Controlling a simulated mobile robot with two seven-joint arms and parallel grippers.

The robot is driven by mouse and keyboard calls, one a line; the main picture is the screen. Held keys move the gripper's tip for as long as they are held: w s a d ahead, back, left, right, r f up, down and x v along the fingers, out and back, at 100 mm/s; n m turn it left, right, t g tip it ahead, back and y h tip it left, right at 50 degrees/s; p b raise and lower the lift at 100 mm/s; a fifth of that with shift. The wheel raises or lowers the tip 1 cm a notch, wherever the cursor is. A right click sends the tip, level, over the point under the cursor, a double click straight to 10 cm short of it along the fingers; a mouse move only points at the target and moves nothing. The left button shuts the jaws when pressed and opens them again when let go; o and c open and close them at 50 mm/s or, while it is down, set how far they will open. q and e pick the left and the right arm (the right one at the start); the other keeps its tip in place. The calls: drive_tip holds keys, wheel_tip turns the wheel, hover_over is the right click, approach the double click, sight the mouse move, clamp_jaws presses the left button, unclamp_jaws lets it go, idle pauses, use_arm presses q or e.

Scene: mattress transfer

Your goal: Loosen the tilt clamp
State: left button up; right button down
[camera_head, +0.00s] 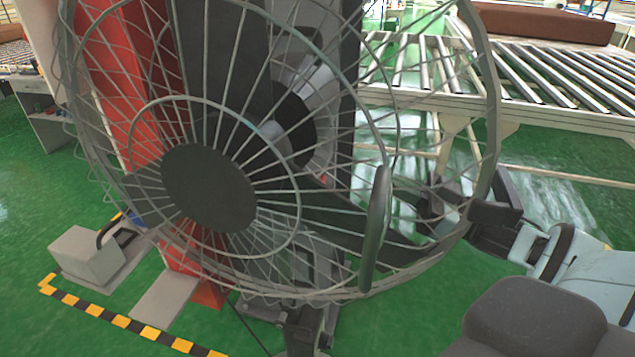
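A large fan (210,188) with a round dark hub and a grey wire cage fills the left and middle of the head view. A long, rounded grey piece (375,228) stands near upright at the cage's right side. I cannot make out the tilt clamp. My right gripper (445,205) reaches in from the right, at the cage's right rim and partly behind it. Its fingertips are too covered by the wires to tell whether they are open or touching anything.
A roller conveyor (575,90) crosses the back right, with a brown slab (545,22) on it. A red column (135,80) stands behind the fan. A grey box (85,258) and yellow-black floor tape (120,320) lie at lower left.

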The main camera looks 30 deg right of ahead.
idle(0.3)
drive_tip(key=shift+x, duration=5)
wheel_tip(320, 180, down, 4)
drive_tip(key=shift+d+m, duration=0.1)
drive_tip(key=shift+m, duration=0.2)
drive_tip(key=shift+w+f+m+t+h, duration=0.1)
drive_tip(key=shift+f+m+t+h, duration=0.1)
drive_tip(key=shift+m+t+h, duration=0.15)
